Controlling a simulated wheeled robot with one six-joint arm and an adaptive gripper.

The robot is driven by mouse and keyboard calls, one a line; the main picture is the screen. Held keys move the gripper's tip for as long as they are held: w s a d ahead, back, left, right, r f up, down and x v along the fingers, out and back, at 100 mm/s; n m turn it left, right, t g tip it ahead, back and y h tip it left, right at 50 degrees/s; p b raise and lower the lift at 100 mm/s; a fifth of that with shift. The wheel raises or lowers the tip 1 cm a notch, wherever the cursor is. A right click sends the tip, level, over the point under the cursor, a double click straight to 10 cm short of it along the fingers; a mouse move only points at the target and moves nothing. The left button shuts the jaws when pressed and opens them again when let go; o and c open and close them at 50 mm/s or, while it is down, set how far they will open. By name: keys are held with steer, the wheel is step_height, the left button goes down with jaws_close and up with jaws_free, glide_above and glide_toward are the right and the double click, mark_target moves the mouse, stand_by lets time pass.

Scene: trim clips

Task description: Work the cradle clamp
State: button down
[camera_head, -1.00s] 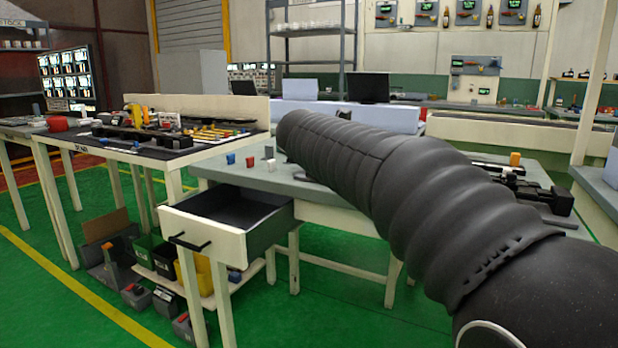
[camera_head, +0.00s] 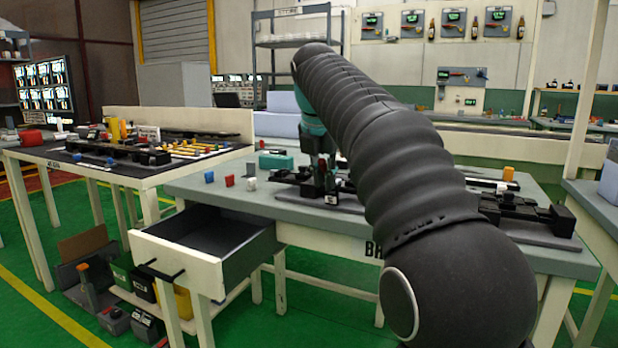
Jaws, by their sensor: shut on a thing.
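My arm crosses the picture from the lower right, and its teal wrist hangs down over the grey bench. My gripper (camera_head: 324,192) points down at the black cradle clamp (camera_head: 287,178) on the bench, shut on a dark part of it. The fingertips are small and dark against the fixture, so the exact spot gripped is hard to make out. My arm hides the clamp's right side. A second black fixture (camera_head: 530,212) stands on the right of the same bench, clear of my gripper.
Blue (camera_head: 209,177), red (camera_head: 229,181) and white (camera_head: 252,184) small pieces stand left of the clamp. A teal block (camera_head: 276,161) lies behind them. An open drawer (camera_head: 178,262) juts from the bench front. A cluttered black-topped table (camera_head: 60,157) stands at left.

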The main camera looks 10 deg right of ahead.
mark_target(323, 159)
steer(key=shift+w+d+r, duration=0.15)
stand_by(0.3)
steer(key=c, duration=1.1)
jaws_free()
steer(key=shift+v, duration=3.75)
